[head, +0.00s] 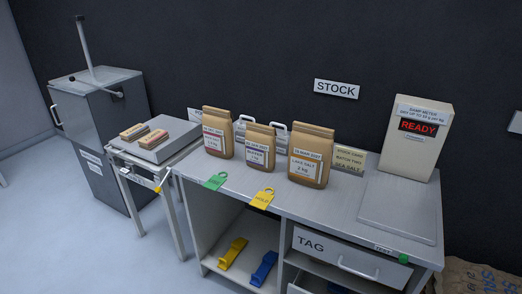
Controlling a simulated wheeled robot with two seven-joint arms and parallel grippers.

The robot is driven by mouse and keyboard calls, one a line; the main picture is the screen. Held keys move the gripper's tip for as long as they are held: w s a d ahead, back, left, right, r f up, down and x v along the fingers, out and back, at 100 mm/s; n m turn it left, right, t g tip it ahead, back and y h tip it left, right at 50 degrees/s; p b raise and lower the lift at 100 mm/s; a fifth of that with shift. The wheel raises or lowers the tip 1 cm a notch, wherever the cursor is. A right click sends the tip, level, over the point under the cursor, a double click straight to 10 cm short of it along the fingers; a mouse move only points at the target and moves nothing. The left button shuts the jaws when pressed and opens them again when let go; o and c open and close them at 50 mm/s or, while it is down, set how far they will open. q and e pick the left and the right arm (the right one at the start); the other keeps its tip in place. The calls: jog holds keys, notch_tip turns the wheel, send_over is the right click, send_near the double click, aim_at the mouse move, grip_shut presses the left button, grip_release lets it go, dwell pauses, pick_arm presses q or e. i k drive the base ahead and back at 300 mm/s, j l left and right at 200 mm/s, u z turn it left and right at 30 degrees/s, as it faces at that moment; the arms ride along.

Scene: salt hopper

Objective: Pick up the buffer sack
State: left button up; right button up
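Three brown paper sacks stand upright in a row on the grey bench (330,205). The middle, smallest sack (259,144) has a white label with a dark band; its small print seems to read BUFFER. The left sack (217,132) has a red-banded label too small to read surely. The larger right sack (311,156) has an orange-banded label reading LAKE SALT, 2 kg. The middle sack stands between the other two, with wire handles or racks partly hidden behind it. Neither of my grippers is in view.
A damp meter (417,138) showing READY stands at the bench's right. A card (349,162) reads SEA SALT. Left are a side table (160,170) and a grey hopper (100,130). A TAG drawer (345,258) is below.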

aim_at(260, 139)
jog(key=i+z, duration=0.7)
jog(key=z, duration=0.15)
